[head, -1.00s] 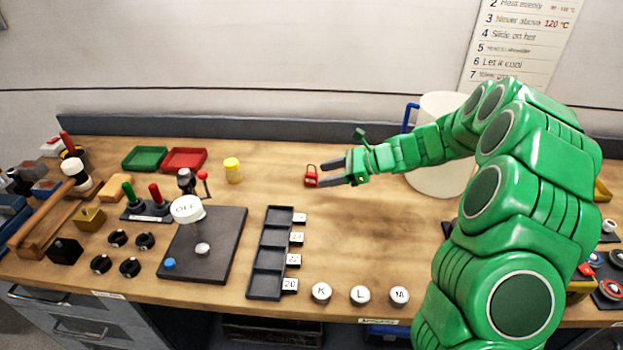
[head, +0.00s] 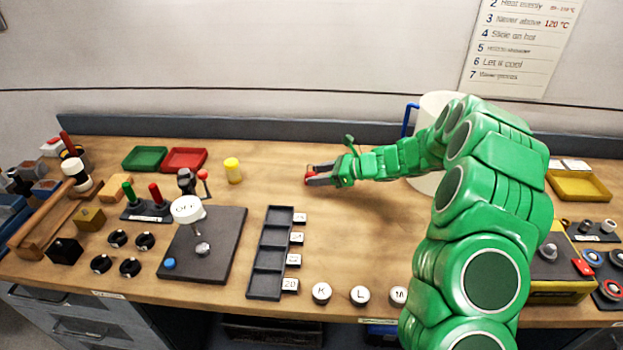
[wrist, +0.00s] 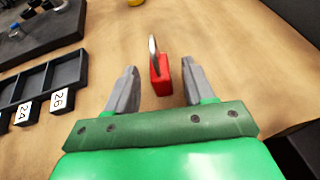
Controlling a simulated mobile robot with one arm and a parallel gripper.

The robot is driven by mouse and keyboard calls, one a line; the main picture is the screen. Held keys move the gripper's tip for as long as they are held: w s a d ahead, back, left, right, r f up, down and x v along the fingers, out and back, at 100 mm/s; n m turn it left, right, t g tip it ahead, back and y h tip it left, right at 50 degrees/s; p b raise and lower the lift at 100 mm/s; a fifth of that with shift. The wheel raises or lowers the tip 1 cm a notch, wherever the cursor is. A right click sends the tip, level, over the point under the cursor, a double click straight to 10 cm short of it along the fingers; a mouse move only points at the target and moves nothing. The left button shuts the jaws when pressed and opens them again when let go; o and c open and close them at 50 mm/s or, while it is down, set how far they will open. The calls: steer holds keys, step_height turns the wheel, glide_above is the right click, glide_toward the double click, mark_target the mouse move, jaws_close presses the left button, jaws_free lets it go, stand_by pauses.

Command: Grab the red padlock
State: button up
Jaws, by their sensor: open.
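The red padlock (wrist: 161,78) stands upright on the wooden bench with its grey shackle up, as the wrist view shows. My gripper (wrist: 160,80) is open, with one grey finger on each side of the padlock.
A dark compartment tray (head: 265,285) with number tags lies in front of the gripper. A yellow jar (head: 232,170) stands to the left, beyond it red (head: 184,160) and green trays. A white bucket (head: 425,180) stands behind my arm. The bench around the padlock is clear.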

steer(key=shift+x, duration=1.35)
jaws_close()
steer(key=shift+r, duration=0.1)
